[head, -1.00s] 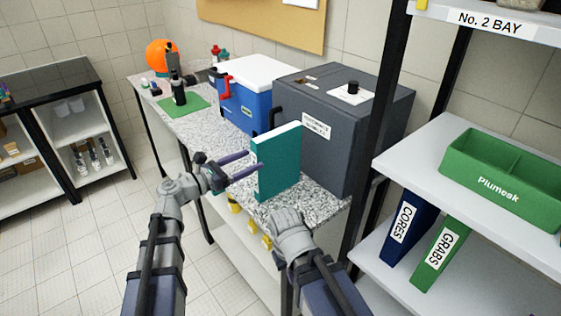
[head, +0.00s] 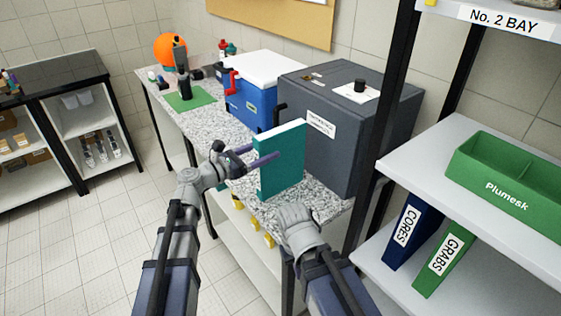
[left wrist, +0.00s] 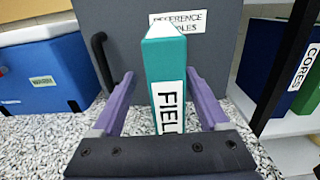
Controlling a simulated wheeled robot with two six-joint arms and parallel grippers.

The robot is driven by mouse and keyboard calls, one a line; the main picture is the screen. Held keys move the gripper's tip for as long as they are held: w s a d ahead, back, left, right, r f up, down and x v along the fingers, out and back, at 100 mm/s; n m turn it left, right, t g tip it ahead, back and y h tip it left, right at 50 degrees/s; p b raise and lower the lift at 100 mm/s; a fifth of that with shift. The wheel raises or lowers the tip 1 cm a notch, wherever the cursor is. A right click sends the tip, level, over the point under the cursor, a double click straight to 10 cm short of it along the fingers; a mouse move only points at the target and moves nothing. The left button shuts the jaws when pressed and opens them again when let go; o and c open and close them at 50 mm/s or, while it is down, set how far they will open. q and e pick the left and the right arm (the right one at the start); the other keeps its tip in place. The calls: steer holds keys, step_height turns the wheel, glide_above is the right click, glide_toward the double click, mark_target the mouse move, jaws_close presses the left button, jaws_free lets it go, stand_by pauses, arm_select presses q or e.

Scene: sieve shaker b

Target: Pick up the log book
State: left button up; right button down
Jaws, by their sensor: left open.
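A teal binder (head: 284,165) with white pages on top stands upright on the speckled counter, in front of the dark grey box. In the left wrist view its spine (left wrist: 163,65) faces me, with a white label reading "FIEL", the rest cut off. It appears to be the log book. My left gripper (head: 262,153) is open, its purple fingers on either side of the spine. In the left wrist view (left wrist: 160,88) gaps show between the spine and both fingers. My right gripper (head: 300,225) is low near the counter's front edge; its fingers are hidden.
The dark grey box (head: 345,125) stands close behind the binder, with a blue cooler (head: 255,95) to its left. At right, a shelf rack holds a green tray (head: 500,180) and binders marked CORES (head: 412,232) and GRABS (head: 443,262).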

mark_target(279, 145)
arm_select(q)
steer(key=x, duration=0.5)
steer(key=shift+s+d, duration=0.25)
steer(key=shift+d, duration=0.05)
steer(key=shift+r, duration=0.1)
steer(key=shift+c, duration=0.3)
jaws_close()
stand_by(0.6)
